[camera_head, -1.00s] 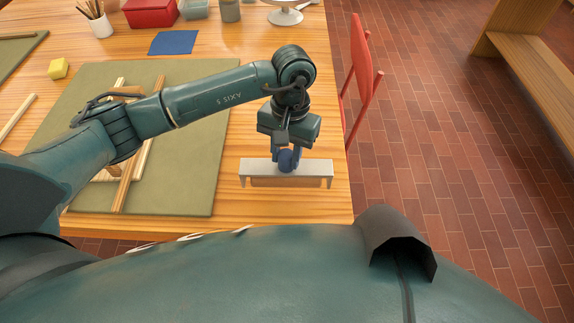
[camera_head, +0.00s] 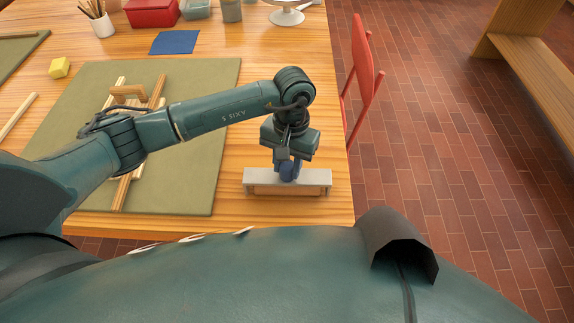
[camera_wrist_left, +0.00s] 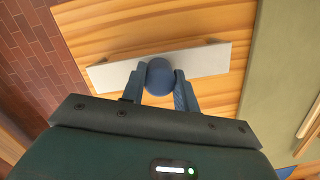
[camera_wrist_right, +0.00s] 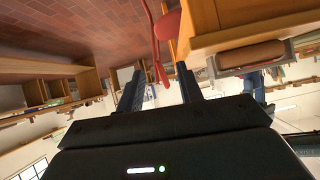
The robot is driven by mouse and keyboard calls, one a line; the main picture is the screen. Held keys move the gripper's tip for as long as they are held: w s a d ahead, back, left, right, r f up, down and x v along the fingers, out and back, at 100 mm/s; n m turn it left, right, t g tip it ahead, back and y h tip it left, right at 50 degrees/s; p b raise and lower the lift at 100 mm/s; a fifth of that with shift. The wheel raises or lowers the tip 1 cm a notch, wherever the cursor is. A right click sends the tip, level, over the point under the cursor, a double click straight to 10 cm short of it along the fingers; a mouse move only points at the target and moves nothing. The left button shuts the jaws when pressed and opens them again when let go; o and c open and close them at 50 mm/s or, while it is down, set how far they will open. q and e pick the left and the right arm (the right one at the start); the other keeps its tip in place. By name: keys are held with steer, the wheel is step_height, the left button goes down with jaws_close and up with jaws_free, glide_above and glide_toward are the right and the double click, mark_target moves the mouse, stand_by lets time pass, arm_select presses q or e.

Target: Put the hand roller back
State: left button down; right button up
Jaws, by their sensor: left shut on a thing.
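The hand roller has a blue round knob (camera_wrist_left: 159,77), a pale grey bracket (camera_head: 260,179) and a wooden cylinder (camera_head: 287,190) under it. My left gripper (camera_head: 288,170) points down and is shut on the knob, one finger on each side in the left wrist view. The roller is level over bare table near the front right corner. The cylinder also shows in the right wrist view (camera_wrist_right: 252,55), close against the table; I cannot tell whether it touches. My right gripper (camera_wrist_right: 158,85) is open and empty, off the table and outside the head view.
A green mat (camera_head: 190,190) with wooden strips (camera_head: 128,193) lies left of the roller on the wooden table (camera_head: 232,206). A blue square (camera_head: 174,42), red box (camera_head: 152,12) and yellow block (camera_head: 60,67) are farther back. A red chair (camera_head: 362,75) stands at the right edge.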

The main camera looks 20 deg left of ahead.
arm_select(q)
steer(key=shift+s+f, duration=0.2)
steer(key=shift+f, duration=0.4)
steer(key=c, duration=1.5)
jaws_free()
steer(key=shift+s, duration=0.1)
steer(key=o, duration=0.3)
steer(key=shift+w+f, duration=0.1)
steer(key=shift+w, duration=0.1)
steer(key=shift+o, duration=0.6)
steer(key=shift+r, duration=0.2)
